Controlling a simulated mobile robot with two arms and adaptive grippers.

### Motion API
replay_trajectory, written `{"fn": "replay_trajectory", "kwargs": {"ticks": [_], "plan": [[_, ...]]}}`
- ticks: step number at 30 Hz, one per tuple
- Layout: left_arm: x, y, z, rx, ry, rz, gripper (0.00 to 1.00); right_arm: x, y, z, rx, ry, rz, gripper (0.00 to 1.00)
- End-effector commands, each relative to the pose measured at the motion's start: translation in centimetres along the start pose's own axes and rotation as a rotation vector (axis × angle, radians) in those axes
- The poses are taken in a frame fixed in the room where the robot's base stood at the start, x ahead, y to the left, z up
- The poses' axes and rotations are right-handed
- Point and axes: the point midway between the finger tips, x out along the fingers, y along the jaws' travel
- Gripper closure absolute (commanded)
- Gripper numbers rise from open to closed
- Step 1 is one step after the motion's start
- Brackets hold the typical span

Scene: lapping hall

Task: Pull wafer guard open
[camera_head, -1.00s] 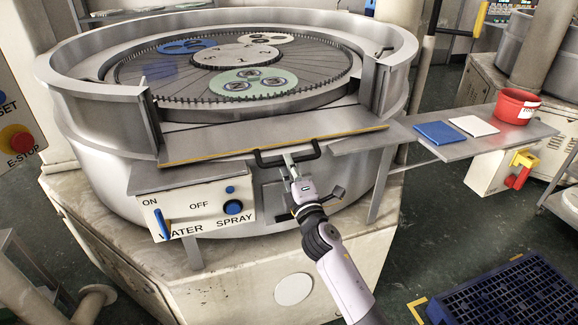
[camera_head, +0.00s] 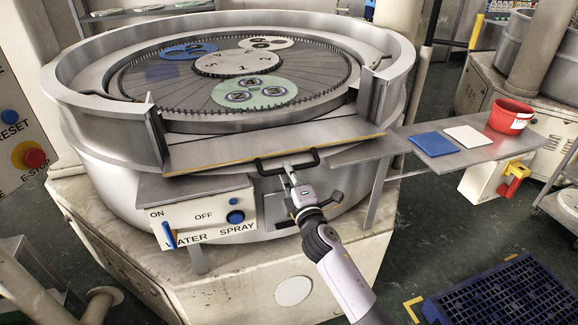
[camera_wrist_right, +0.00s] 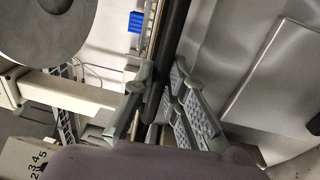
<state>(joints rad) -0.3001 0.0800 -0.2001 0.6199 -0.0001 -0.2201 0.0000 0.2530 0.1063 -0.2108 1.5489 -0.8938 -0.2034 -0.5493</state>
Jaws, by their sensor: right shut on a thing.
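The wafer guard (camera_head: 270,149) is a grey metal plate with a yellow edge strip, across the front opening of the round lapping machine. A black bar handle (camera_head: 287,163) sticks out from its front edge. My right gripper (camera_head: 288,170) is shut on this handle from the front. In the right wrist view the dark handle bar (camera_wrist_right: 176,45) runs between the fingers of my right gripper (camera_wrist_right: 160,100). My left gripper is not in view.
A control box (camera_head: 203,217) with water and spray switches sits below left of the guard. A side shelf (camera_head: 470,153) on the right carries a blue pad (camera_head: 433,144), a white pad (camera_head: 469,136) and a red bucket (camera_head: 510,116). A blue pallet (camera_head: 505,292) lies at lower right.

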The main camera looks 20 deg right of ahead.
Motion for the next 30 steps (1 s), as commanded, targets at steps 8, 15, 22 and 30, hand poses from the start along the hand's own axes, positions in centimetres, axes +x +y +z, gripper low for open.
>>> {"fn": "replay_trajectory", "kwargs": {"ticks": [8, 15, 22, 30], "plan": [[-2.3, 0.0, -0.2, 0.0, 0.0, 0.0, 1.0, 0.4, 3.0, 0.1, 0.0, 0.0, 0.005, 1.0], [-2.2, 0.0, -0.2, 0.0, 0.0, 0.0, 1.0, 0.4, 2.8, 0.1, 0.0, 0.0, 0.004, 0.87], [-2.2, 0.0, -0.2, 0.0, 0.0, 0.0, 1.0, 0.4, 2.7, 0.1, 0.0, 0.0, 0.002, 0.72], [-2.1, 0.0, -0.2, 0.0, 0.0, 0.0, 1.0, 0.3, 2.6, 0.1, 0.0, 0.0, 0.0, 0.67]]}}
